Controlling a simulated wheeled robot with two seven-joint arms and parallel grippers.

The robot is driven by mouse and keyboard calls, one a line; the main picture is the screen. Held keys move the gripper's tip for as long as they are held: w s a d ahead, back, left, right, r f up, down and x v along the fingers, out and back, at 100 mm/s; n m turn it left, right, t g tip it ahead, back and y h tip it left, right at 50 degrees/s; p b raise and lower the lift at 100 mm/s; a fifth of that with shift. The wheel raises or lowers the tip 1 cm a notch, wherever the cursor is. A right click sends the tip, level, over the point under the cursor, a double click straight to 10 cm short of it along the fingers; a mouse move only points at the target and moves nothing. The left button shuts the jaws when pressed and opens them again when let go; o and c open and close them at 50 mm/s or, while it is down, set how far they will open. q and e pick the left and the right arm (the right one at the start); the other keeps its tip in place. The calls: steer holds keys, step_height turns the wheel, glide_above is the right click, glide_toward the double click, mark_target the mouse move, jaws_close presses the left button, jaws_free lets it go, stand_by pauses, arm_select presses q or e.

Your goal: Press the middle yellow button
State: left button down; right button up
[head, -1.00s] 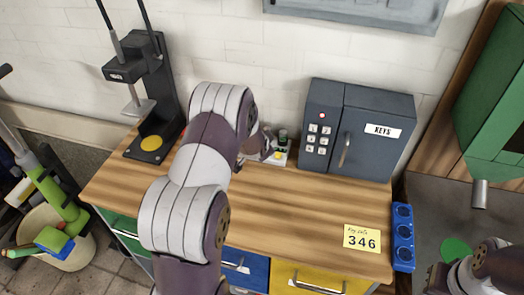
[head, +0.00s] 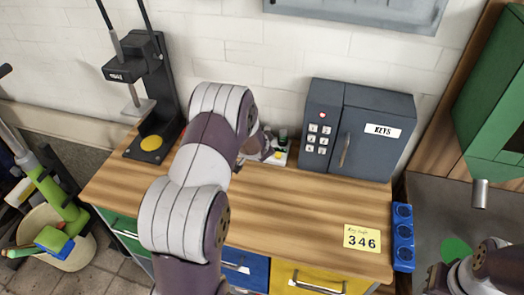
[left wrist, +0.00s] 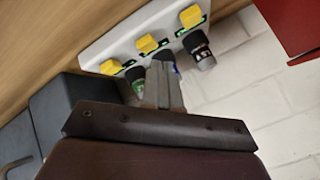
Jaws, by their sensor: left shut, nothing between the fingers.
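A pale panel (left wrist: 97,54) carries three yellow buttons in a row in the left wrist view. The middle yellow button (left wrist: 147,44) sits between one button (left wrist: 191,16) at upper right and another (left wrist: 111,67) at lower left. My left gripper (left wrist: 161,68) is shut and empty. Its fingertips appear just below the middle button in that view; I cannot tell if they touch anything. In the head view my left gripper (head: 266,148) is beside the panel (head: 280,158) at the back of the workbench, and covers part of it.
Small dark cylinders (left wrist: 198,48) stand beside the buttons; the fingers partly hide one. A dark key safe (head: 362,130) with a keypad stands right of the panel. A press (head: 150,110) stands at the left. The wooden bench top (head: 290,215) in front is mostly clear.

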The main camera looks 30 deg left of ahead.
arm_select(q)
steer(key=shift+f, duration=0.4)
steer(key=shift+f+b, duration=0.5)
steer(key=shift+b, duration=0.1)
stand_by(0.3)
steer(key=shift+r, duration=0.1)
steer(key=shift+r+p, duration=0.7)
steer(key=shift+r, duration=0.1)
step_height(320, 180, up, 5)
steer(key=p, duration=0.4)
steer(key=shift+r, duration=0.1)
stand_by(0.7)
